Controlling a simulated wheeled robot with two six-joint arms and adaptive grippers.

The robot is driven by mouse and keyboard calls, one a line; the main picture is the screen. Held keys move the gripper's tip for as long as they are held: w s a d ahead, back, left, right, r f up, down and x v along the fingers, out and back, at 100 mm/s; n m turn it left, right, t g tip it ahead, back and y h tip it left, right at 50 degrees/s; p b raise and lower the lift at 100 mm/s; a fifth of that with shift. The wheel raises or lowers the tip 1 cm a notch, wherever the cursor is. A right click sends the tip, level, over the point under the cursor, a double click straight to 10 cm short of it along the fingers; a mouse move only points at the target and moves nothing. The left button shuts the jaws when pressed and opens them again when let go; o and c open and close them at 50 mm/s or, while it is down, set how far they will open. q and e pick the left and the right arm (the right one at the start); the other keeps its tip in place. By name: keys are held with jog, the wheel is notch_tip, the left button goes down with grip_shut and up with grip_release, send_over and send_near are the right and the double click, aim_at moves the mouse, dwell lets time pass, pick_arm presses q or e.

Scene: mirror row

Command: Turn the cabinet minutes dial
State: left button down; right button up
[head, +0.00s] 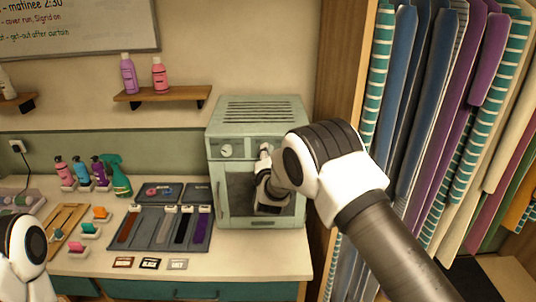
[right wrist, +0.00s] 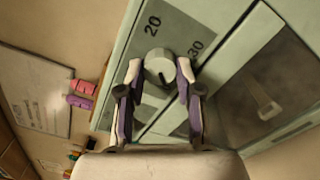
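The pale green cabinet (head: 212,190) stands on the counter, with a dark window door and a control panel on top of its front. My right gripper (head: 266,152) is at the right part of that panel. In the right wrist view the round grey minutes dial (right wrist: 159,68), with "20" and "30" printed by it, sits between the two fingertips of the gripper (right wrist: 159,72). The fingers are apart, with a small gap showing on each side of the dial. Another dial (head: 226,150) is at the panel's left. My left gripper is out of view.
A grey tray (head: 152,240) with combs or swatches lies left of the cabinet. Several bottles (head: 120,177) stand behind it. A shelf (head: 163,97) hangs above. Rolls of hanging fabric (head: 410,100) and a wooden panel (head: 340,80) close off the right side.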

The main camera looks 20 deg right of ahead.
grip_shut()
jog(key=shift+d+m+b, duration=0.1)
jog(key=shift+m+b, duration=14.5)
jog(key=shift+m, duration=3.3)
